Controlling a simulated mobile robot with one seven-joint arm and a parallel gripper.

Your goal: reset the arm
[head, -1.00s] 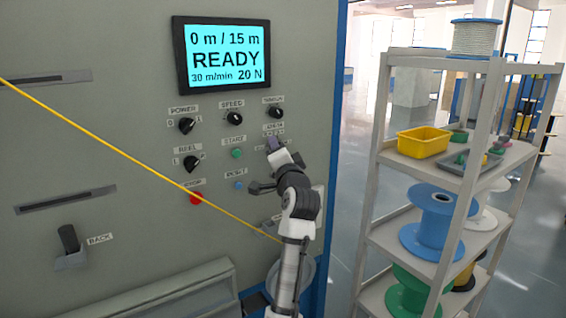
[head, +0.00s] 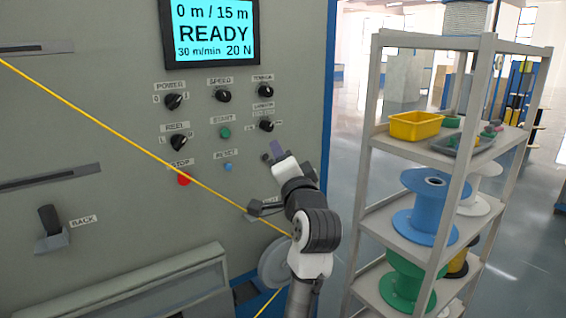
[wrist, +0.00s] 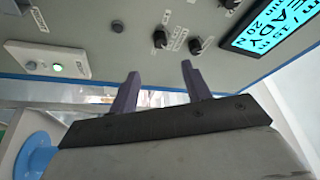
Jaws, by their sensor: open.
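My gripper (head: 272,152) is open and empty in front of the grey machine panel (head: 120,120), just below the lower right black knob (head: 266,126) in the head view. In the wrist view its two dark fingers stand wide apart (wrist: 158,82), with nothing between them. The fingers look clear of the panel and its knobs. My arm is bent, with the elbow low at the panel's right side.
The screen (head: 210,32) reads READY, 0 m / 15 m. A yellow cable (head: 110,125) runs diagonally across the panel and passes close to my arm. A shelf rack (head: 385,145) with spools and a yellow bin (head: 415,125) stands to the right. Open floor lies beyond.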

